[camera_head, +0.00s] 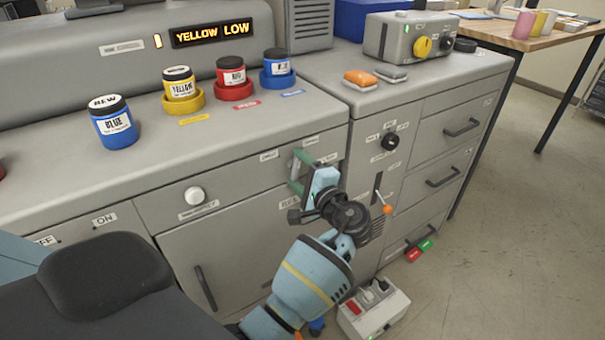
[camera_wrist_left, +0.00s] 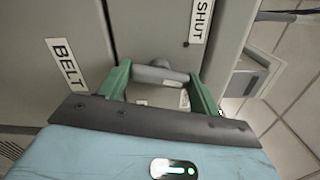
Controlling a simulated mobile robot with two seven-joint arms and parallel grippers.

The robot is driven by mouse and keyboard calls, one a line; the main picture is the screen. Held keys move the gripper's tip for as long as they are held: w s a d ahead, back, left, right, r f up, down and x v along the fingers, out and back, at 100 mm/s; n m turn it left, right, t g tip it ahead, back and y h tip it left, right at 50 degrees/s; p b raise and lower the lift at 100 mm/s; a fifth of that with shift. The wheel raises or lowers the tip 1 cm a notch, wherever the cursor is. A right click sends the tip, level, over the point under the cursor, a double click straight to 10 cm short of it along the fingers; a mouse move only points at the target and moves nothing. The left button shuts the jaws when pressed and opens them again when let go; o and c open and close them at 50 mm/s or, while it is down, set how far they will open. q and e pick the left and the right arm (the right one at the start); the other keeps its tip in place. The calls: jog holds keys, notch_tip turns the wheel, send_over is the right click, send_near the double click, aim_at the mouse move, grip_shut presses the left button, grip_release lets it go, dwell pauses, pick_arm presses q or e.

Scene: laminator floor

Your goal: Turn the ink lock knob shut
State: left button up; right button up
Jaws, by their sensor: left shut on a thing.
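The grey ink lock knob (camera_wrist_left: 158,76) shows in the left wrist view between the two green fingers of my left gripper (camera_wrist_left: 160,85). Its grip part lies crosswise from finger to finger. A label reading SHUT (camera_wrist_left: 200,20) is on the panel above and right of it. In the head view my left gripper (camera_head: 301,172) is at the front face of the grey machine, near its right end, shut on the knob. The knob is mostly hidden there by the fingers and wrist. My right gripper is not in view.
A white knob (camera_head: 194,195) is left of my gripper. A black knob (camera_head: 390,141) and an orange-tipped lever (camera_head: 384,203) are on the right cabinet. Ink jars, including a blue one (camera_head: 115,128), stand on top. A switch box (camera_head: 374,310) lies on the floor below.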

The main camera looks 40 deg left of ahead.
pick_arm(q)
jog(key=shift+f+n+b, duration=0.25)
jog(key=shift+n+b, duration=0.25)
jog(key=shift+n, duration=0.4)
jog(key=n+b, duration=0.4)
jog(key=n, duration=0.1)
jog(key=n+b, duration=0.2)
jog(key=n, duration=0.1)
jog(key=shift+r+n+b, duration=0.15)
jog(key=shift+n+b, duration=0.55)
jog(key=shift+n, duration=0.1)
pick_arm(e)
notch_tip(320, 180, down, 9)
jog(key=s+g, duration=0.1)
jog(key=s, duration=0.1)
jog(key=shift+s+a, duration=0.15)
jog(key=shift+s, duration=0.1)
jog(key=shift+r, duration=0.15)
pick_arm(q)
jog(key=shift+r, duration=0.1)
jog(key=o, duration=1)
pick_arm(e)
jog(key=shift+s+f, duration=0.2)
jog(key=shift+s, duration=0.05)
